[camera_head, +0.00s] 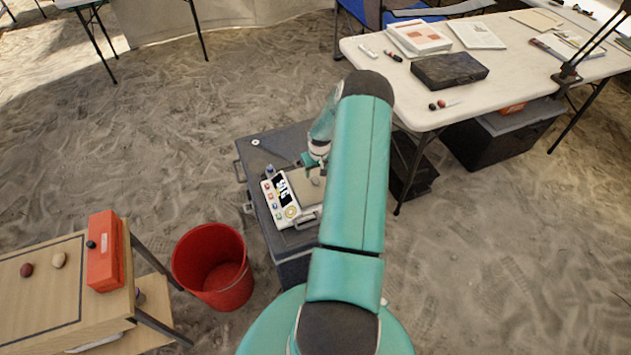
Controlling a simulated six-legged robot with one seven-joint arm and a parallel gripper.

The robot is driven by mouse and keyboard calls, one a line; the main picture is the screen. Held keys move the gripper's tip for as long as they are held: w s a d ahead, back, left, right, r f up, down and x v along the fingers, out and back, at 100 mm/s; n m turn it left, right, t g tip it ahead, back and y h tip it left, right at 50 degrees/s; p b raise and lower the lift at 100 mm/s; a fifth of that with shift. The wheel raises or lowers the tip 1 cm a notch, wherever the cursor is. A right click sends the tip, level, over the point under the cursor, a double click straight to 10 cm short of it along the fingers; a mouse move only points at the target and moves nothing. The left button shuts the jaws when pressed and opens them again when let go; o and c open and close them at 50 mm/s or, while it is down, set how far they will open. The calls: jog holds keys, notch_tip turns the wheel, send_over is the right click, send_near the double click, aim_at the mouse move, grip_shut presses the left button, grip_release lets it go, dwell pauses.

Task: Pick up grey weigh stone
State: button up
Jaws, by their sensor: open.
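A small grey stone (316,182) seems to rest on the flat plate of a white weighing scale (290,213), partly hidden by my arm. The scale has a lit display and coloured buttons and sits on a dark case. My gripper (311,166) is over the scale plate, close to the stone. It is small in view and partly covered by my own arm. Its jaws are open. I cannot tell whether the fingers touch the stone or stand around it.
A red bucket (212,267) stands on the sand left of the dark case (262,147). A wooden table (45,315) at lower left bears an orange box (105,252) and small stones. A white table (437,107) at upper right holds a black box (449,70), papers and a lamp.

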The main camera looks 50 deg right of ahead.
aim_at(316, 179)
jog(key=f, duration=0.4)
jog(key=w+d+f, duration=0.1)
jog(key=f, duration=0.1)
jog(key=shift+f, duration=0.25)
jog(key=c, duration=1.1)
jog(key=shift+r, duration=0.15)
jog(key=shift+c, duration=0.2)
